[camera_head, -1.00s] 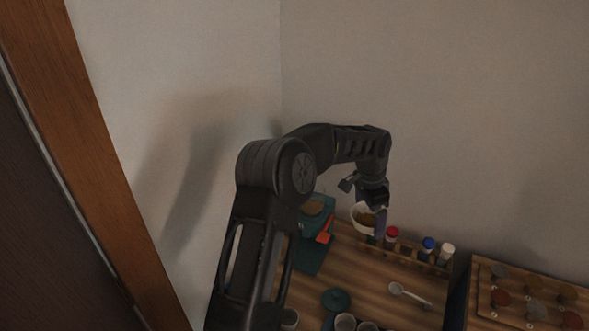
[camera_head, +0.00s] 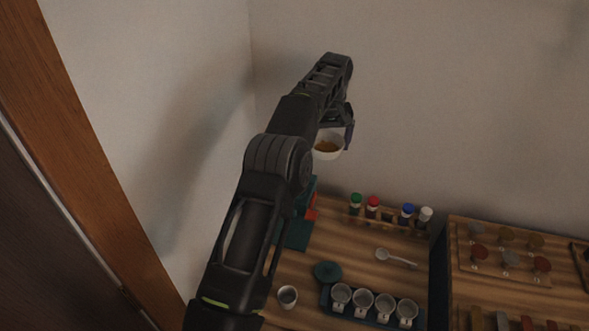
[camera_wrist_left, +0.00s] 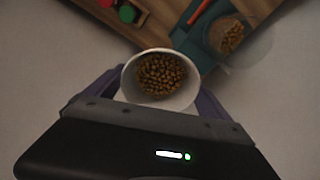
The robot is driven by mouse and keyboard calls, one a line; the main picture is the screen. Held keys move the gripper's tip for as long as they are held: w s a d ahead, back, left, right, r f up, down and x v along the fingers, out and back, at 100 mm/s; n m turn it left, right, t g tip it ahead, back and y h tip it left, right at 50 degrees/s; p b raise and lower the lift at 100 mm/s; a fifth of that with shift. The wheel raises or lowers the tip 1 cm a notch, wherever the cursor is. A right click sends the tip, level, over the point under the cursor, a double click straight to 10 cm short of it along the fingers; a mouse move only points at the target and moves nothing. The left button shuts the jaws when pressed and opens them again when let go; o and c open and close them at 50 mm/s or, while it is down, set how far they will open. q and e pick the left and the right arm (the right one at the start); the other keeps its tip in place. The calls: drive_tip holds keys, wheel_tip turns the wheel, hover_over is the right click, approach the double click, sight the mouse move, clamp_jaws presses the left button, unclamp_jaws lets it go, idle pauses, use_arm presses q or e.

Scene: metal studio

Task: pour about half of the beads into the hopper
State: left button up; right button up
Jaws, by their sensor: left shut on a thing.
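My left gripper (camera_head: 337,128) is shut on a white cup of brown beads (camera_head: 328,152) and holds it in the air above the back of the bench. In the left wrist view the cup (camera_wrist_left: 129,84) sits between the purple fingers, with beads (camera_wrist_left: 161,75) covering the bottom inside. The hopper (camera_wrist_left: 232,36), a clear round bowl on a teal base, shows at the upper right of the left wrist view, apart from the cup, with brown beads in it. In the head view my arm hides most of the hopper. My right gripper is out of view.
Capped bottles (camera_head: 373,206) stand in a rack at the back of the bench. A spoon (camera_head: 396,258), a teal disc (camera_head: 327,272), a loose cup (camera_head: 287,296) and a tray of several cups (camera_head: 334,305) lie in front. A second board of discs (camera_head: 504,262) is at right.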

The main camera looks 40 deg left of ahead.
sight(317, 156)
use_arm(q)
drive_tip(key=shift+r, duration=0.1)
drive_tip(key=shift+s+r+t, duration=0.15)
drive_tip(key=shift+t, duration=0.15)
drive_tip(key=shift+s+a+r+t+h, duration=0.15)
drive_tip(key=shift+s+r+t, duration=0.1)
drive_tip(key=shift+s+t, duration=0.35)
drive_tip(key=shift+s+a+r+t+h, duration=0.1)
drive_tip(key=shift+s+r+t, duration=0.2)
drive_tip(key=shift+s+t, duration=0.3)
drive_tip(key=shift+s+a+r+t+h, duration=0.15)
drive_tip(key=shift+s+r+t, duration=0.1)
drive_tip(key=shift+s+t, duration=0.35)
drive_tip(key=s+r+t, duration=0.1)
drive_tip(key=s+t, duration=0.1)
drive_tip(key=s+r+t, duration=0.1)
drive_tip(key=r+t, duration=0.1)
drive_tip(key=shift+s+a+h+b, duration=0.2)
drive_tip(key=shift+s+h+b, duration=0.1)
drive_tip(key=shift+s+h, duration=0.1)
drive_tip(key=shift+s+a+r+t+p, duration=0.15)
drive_tip(key=shift+s+r+t+p, duration=0.05)
drive_tip(key=shift+t+p, duration=0.2)
drive_tip(key=shift+s+n+t+b, duration=0.15)
drive_tip(key=shift+n+t+b, duration=0.15)
drive_tip(key=shift+t+b, duration=0.2)
